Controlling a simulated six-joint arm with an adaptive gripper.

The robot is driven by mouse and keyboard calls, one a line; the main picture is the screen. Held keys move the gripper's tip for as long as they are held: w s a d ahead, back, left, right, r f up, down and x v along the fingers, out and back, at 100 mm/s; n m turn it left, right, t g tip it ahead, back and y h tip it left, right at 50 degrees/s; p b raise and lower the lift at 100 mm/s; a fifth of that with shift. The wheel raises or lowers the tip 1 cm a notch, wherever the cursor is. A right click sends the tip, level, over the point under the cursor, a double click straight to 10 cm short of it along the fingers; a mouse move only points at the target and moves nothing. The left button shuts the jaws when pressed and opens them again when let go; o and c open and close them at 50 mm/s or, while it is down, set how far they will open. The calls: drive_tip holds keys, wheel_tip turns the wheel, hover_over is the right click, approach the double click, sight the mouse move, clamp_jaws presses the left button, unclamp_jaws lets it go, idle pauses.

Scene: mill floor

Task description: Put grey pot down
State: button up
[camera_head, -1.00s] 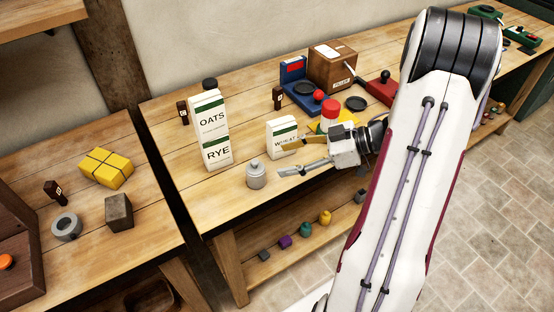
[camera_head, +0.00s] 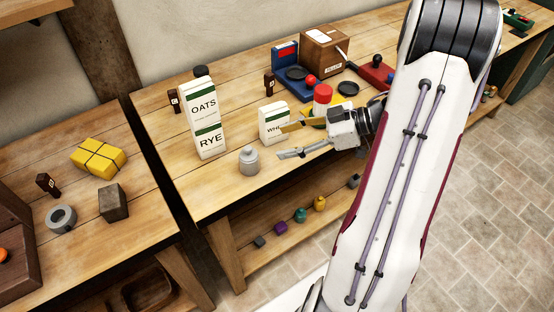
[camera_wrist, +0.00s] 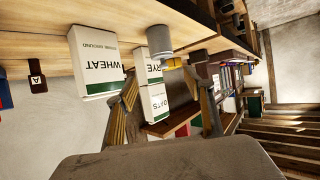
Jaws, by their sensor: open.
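The grey pot (camera_head: 249,162), a small jar with a knobbed lid, stands upright on the wooden bench near its front edge. My gripper (camera_head: 281,141) is open and empty, just to the right of the pot, with a small gap between fingertips and pot. In the wrist view the scene is upside down; the grey pot (camera_wrist: 158,40) shows on the bench beyond the open fingers of my gripper (camera_wrist: 163,80).
The oats and rye cartons (camera_head: 206,120) stand behind the pot to the left. The wheat carton (camera_head: 273,122) is close behind my upper finger. A red-capped jar (camera_head: 322,100) stands beyond my gripper. Bare bench lies left of the pot.

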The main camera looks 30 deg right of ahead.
drive_tip(key=w+r+t+h, duration=0.1)
drive_tip(key=w+r+h, duration=0.1)
drive_tip(key=w+r, duration=0.1)
drive_tip(key=w+d+r+m+t+h, duration=0.1)
drive_tip(key=w+r+h, duration=0.1)
drive_tip(key=w+r, duration=0.1)
drive_tip(key=w+d+r+t+h, duration=0.1)
drive_tip(key=w+r+h, duration=0.1)
drive_tip(key=w+h, duration=0.1)
drive_tip(key=shift+w+d+r+m, duration=0.1)
drive_tip(key=shift+w+r+m, duration=0.1)
drive_tip(key=shift+w, duration=0.25)
drive_tip(key=shift+w+d+r+m, duration=0.1)
drive_tip(key=shift+w+r, duration=0.1)
drive_tip(key=shift+w, duration=0.25)
wheel_tip(320, 180, up, 10)
drive_tip(key=s+m+h, duration=0.2)
drive_tip(key=m+h, duration=0.2)
drive_tip(key=h, duration=0.2)
drive_tip(key=s+a+f+m+g+y, duration=0.1)
drive_tip(key=s+a+f+m+g, duration=0.1)
drive_tip(key=s+a, duration=0.8)
drive_tip(key=s+a+f+m+g+y, duration=0.2)
drive_tip(key=s+a+f+g, duration=0.1)
drive_tip(key=s+a, duration=0.8)
drive_tip(key=s, duration=0.5)
drive_tip(key=shift+m+g, duration=0.3)
drive_tip(key=shift+s, duration=0.1)
